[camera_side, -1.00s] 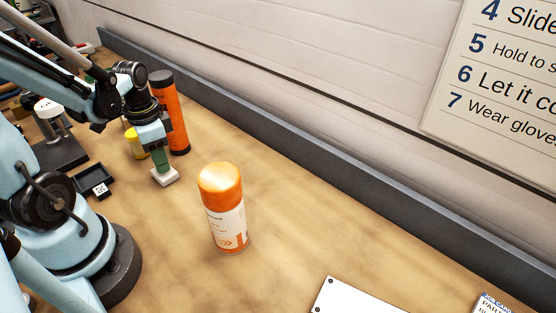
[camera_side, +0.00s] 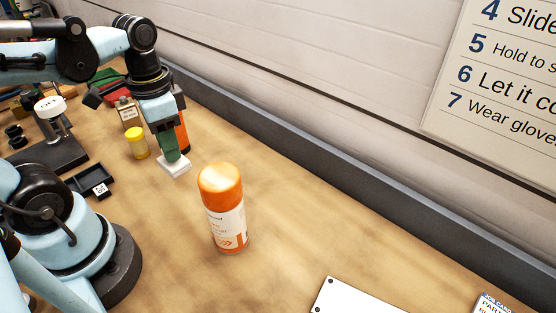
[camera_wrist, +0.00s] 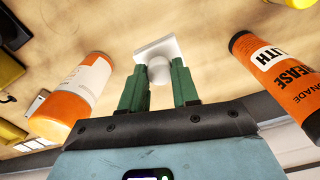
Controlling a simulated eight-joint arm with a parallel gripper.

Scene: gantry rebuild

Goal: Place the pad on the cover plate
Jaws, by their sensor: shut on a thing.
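The pad (camera_side: 174,167) is a small white square block with a rounded knob, which shows in the wrist view (camera_wrist: 150,48). My gripper (camera_side: 171,155) has its green fingers closed around the knob, in the wrist view (camera_wrist: 159,68) too. The pad hangs under the fingers, low over the bench; I cannot tell if it touches. The cover plate (camera_side: 352,300) is a white flat plate with small dark holes near its corners. It lies at the bottom edge of the side view, partly cut off, well to the right of my gripper.
An orange spray can (camera_side: 222,210) stands between my gripper and the plate. An orange grease tube (camera_wrist: 282,75) stands close behind my gripper. A yellow pot (camera_side: 137,143) and a black tray (camera_side: 88,180) are on the left.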

